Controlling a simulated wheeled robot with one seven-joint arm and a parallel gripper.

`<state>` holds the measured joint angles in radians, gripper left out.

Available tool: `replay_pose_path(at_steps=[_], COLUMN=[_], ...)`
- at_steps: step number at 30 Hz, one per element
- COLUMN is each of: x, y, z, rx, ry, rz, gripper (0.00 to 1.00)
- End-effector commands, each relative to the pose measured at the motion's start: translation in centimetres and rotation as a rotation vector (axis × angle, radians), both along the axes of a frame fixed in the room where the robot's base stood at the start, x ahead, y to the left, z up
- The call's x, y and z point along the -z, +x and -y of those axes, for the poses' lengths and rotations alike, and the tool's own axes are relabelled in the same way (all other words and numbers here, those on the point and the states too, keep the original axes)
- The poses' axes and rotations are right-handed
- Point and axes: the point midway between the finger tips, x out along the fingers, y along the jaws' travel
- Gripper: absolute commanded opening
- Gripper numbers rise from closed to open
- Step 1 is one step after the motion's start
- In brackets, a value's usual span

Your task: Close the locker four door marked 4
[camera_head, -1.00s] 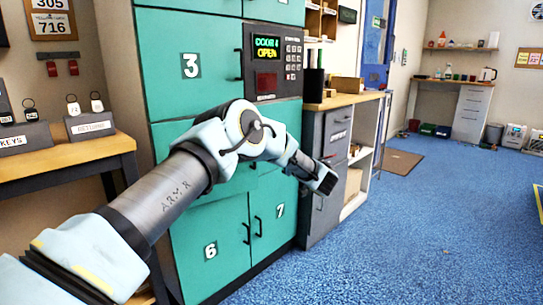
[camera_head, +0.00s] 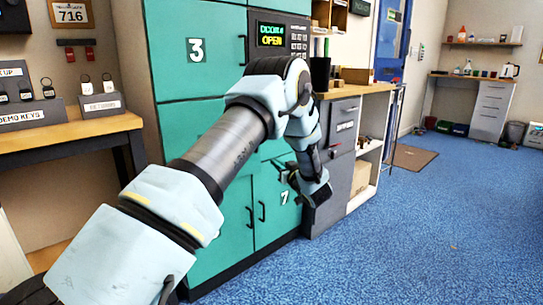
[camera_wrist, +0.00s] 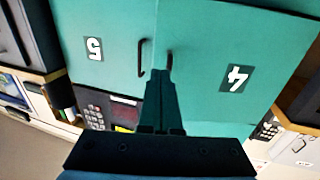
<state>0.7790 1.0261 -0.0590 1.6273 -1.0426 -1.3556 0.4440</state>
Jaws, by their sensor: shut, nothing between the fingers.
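Locker door 4 (camera_wrist: 205,60), teal with a white 4 on a dark label, fills the right of the wrist view, which is upside down. In the head view my arm hides its label. The door looks about level with door 5 (camera_wrist: 110,20) beside it; I cannot tell whether it stands slightly ajar. My gripper (camera_wrist: 160,72) is shut and empty, its fingertips over the seam between the two doors, close to their dark handles. Whether it touches is unclear. In the head view my gripper (camera_head: 318,192) is low, in front of the lockers' right side.
The locker panel (camera_head: 284,42) has a keypad and a lit display whose lower line reads OPEN. Doors 3 (camera_head: 195,75) and 7 (camera_head: 272,220) look shut. A key table (camera_head: 75,130) stands left, a grey drawer unit (camera_head: 335,135) right. Blue floor is free at right.

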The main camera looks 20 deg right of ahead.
Motion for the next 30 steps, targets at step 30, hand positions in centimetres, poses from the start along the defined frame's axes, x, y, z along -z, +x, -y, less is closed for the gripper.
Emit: replay_pose_path(at_steps=[30], x=[0.0], y=[11.9], z=[-2.3], rx=[0.002], ry=[0.002], rz=[0.000], gripper=[0.00])
